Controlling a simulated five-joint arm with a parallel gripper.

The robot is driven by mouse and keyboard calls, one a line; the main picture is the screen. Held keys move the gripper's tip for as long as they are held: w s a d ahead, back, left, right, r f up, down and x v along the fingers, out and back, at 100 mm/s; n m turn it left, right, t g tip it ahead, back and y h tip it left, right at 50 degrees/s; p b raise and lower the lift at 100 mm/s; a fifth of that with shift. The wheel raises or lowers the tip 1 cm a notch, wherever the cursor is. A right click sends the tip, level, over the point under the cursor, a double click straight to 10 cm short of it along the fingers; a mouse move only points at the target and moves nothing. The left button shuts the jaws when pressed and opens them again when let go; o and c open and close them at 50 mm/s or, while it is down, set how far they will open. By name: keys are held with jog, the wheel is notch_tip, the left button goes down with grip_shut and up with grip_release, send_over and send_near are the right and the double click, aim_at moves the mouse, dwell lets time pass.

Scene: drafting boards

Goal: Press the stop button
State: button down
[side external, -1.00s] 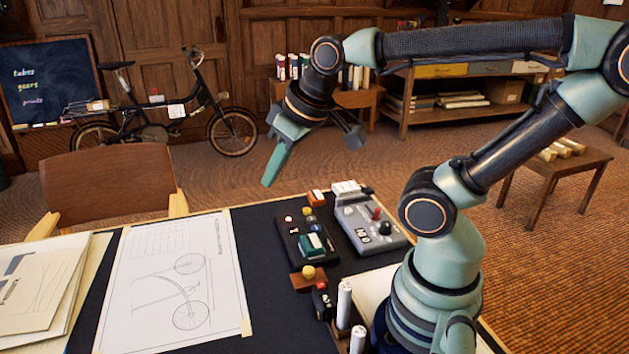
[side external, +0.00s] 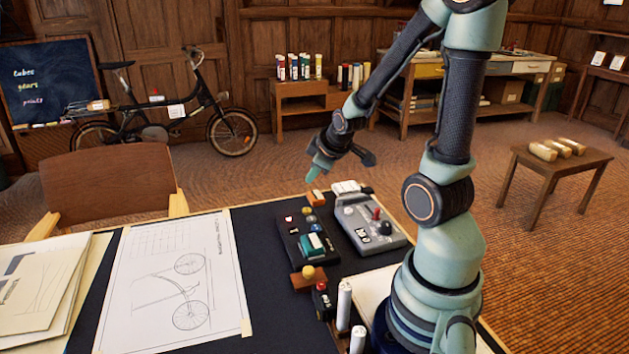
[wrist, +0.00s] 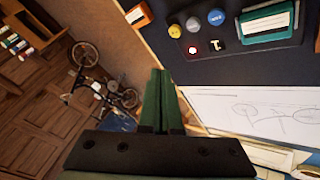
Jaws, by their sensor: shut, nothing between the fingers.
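My gripper (side external: 313,172) is shut and empty, pointing down in the air near the far edge of the dark panel (side external: 291,240). Its green fingers also show together in the wrist view (wrist: 158,78), apart from the buttons. The panel carries a yellow button (wrist: 175,31), a grey button (wrist: 193,24), a blue button (wrist: 216,17), a small red light or button (wrist: 193,50) and a green rocker (wrist: 267,24). A small black box with a red button (side external: 321,286) stands nearer the front. I cannot read which one is the stop button.
A grey control box (side external: 355,232) with a red lever is right of the panel. A yellow knob (side external: 308,271) on a brown block and white rolls (side external: 344,303) stand in front. A bicycle drawing (side external: 165,280) lies left. An orange block (side external: 315,197) is beyond the panel.

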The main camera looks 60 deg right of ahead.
aim_at(314, 219)
jog(key=shift+s+d+f, duration=0.1)
jog(key=shift+d+f, duration=0.05)
jog(key=shift+f, duration=4.35)
jog(key=shift+f, duration=0.45)
jog(key=shift+f, duration=0.35)
jog(key=shift+r, duration=0.8)
